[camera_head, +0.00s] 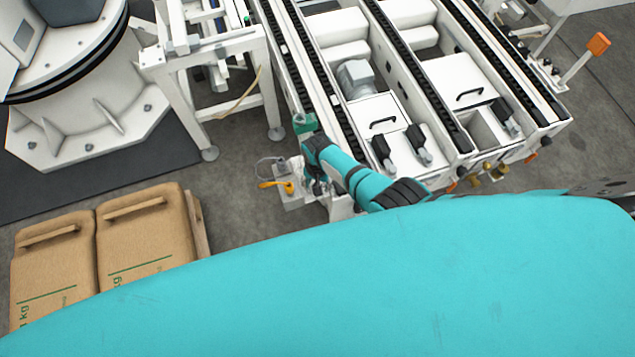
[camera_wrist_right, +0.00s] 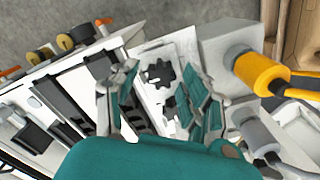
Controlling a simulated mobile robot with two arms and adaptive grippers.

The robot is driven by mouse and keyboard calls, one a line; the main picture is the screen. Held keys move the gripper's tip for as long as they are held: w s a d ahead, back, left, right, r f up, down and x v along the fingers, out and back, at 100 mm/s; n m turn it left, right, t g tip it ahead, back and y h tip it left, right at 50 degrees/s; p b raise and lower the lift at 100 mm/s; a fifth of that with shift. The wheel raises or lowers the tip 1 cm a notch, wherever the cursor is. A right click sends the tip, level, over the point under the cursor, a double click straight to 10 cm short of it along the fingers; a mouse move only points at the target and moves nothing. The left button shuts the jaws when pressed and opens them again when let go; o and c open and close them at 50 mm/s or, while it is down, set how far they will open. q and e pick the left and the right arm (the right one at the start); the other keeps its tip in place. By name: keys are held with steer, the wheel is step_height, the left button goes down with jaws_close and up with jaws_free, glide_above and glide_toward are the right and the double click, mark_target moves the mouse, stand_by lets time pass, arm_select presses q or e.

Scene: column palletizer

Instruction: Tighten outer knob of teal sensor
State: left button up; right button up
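My right gripper (camera_wrist_right: 163,92) is open, with one finger on each side of a white bracket (camera_wrist_right: 150,100) in the right wrist view. Two dark, star-shaped knobs are on the bracket between the fingers: an upper knob (camera_wrist_right: 159,73) and a lower knob (camera_wrist_right: 170,106). No clear contact with either knob shows. In the head view, a small teal-green box (camera_head: 305,122), probably the teal sensor, sits at the conveyor's edge just beyond my right wrist. My right gripper (camera_head: 315,182) is small and partly hidden there. My left gripper is not in view.
A yellow-orange connector (camera_wrist_right: 258,72) and a grey connector (camera_wrist_right: 255,132) stand close to the right finger. The white conveyor frame (camera_head: 345,22) with dark chains fills the right. Brown sacks (camera_head: 150,235) lie at left. Some grey floor (camera_head: 225,165) is clear.

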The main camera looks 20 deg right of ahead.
stand_by(0.3)
step_height(320, 180, up, 12)
stand_by(0.6)
steer(key=shift+f, duration=0.1)
stand_by(0.3)
steer(key=s+d+f+n, duration=0.2)
steer(key=s+f, duration=0.5)
steer(key=f, duration=0.2)
steer(key=s+d+f+n, duration=0.2)
steer(key=s+d+f, duration=0.1)
steer(key=s+f, duration=0.55)
steer(key=s+d+f+n, duration=0.1)
steer(key=s+d+f, duration=0.1)
steer(key=s, duration=0.5)
steer(key=s+d+f+n, duration=0.1)
steer(key=s+f, duration=0.3)
steer(key=s, duration=0.4)
steer(key=s+d+f+n+t, duration=0.1)
steer(key=s+d+f+n, duration=0.1)
steer(key=s, duration=0.5)
steer(key=shift+s+d+f+n, duration=0.2)
steer(key=shift+f+n, duration=0.1)
steer(key=shift+f, duration=0.2)
steer(key=shift+s+d+f+n, duration=0.15)
steer(key=shift+f+n, duration=0.15)
steer(key=shift+f, duration=0.2)
steer(key=shift+a, duration=0.1)
